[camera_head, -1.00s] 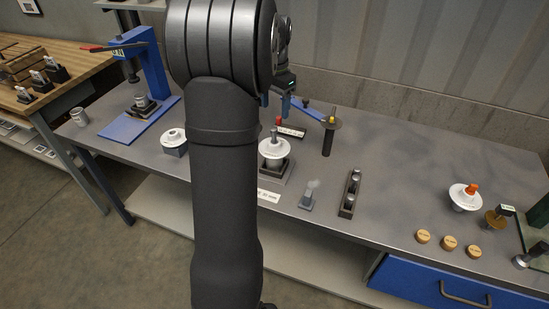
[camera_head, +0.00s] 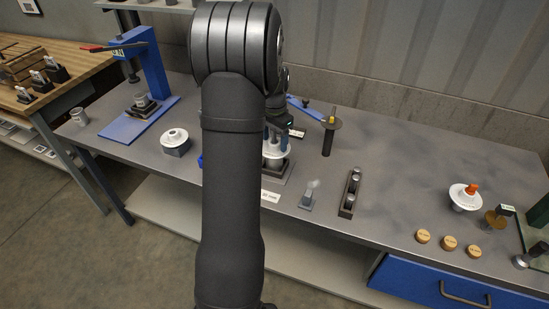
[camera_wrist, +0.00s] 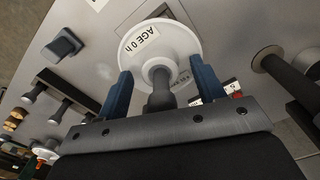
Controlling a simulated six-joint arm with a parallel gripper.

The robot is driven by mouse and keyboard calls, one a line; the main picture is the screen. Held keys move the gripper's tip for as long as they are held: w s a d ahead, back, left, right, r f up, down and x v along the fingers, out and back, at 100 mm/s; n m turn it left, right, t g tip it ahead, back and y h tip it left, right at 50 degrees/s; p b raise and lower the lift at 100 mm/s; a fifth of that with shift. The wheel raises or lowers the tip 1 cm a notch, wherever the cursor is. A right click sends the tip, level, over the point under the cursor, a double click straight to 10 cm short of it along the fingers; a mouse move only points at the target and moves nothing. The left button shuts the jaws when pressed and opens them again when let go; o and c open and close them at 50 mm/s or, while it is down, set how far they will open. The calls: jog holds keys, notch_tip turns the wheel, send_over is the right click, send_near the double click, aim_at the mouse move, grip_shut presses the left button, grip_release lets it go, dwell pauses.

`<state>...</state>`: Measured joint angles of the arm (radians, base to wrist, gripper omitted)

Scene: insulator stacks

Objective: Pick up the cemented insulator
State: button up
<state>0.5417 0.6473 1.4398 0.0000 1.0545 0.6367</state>
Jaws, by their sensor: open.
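A white disc insulator (camera_head: 275,154) with a grey metal pin sits in a dark square fixture near the middle of the bench. In the wrist view, the insulator (camera_wrist: 185,42) shows a label reading "AGE 0 h", and its pin points toward my gripper. My gripper (camera_wrist: 163,84) is open, with one blue finger on each side of the pin and a gap on both sides. In the head view, my gripper (camera_head: 277,133) is over this insulator and my arm hides part of it. Whether the cement has set cannot be told.
A second white insulator (camera_head: 174,137) sits on a grey block to the left. Another white insulator (camera_head: 464,196) with an orange top stands at right, near wooden discs (camera_head: 448,242). A dark post (camera_head: 327,138) and a small rack (camera_head: 350,193) stand right of the fixture.

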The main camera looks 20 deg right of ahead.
jog(key=shift+c, duration=0.2)
grip_shut()
jog(key=shift+r, duration=0.2)
